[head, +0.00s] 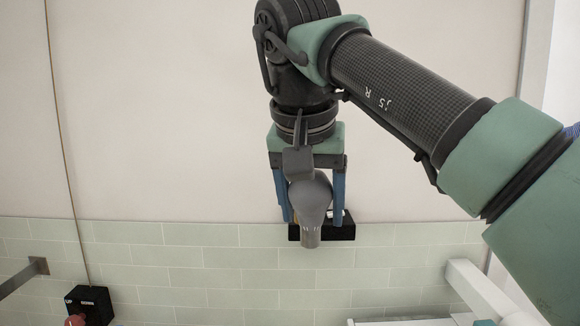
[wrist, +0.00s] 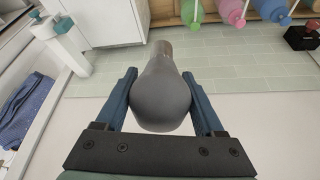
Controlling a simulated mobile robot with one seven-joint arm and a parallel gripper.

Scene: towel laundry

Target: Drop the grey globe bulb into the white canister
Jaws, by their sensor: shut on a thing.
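The grey globe bulb (head: 309,202) is held in my gripper, its narrow neck pointing down in the head view. In the wrist view the round grey bulb (wrist: 163,98) sits between the two blue fingers, with the neck pointing away. My gripper (head: 312,208) is shut on it, high in front of the pale wall; it also shows in the wrist view (wrist: 160,82). I cannot pick out the white canister with certainty in either view.
A black control box (head: 90,304) with a red button is at the lower left. A dark box (head: 343,230) shows behind the bulb. The wrist view has green and pink rounded things (wrist: 230,12) along the top and blue cloth (wrist: 25,112) in a white-edged space at left.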

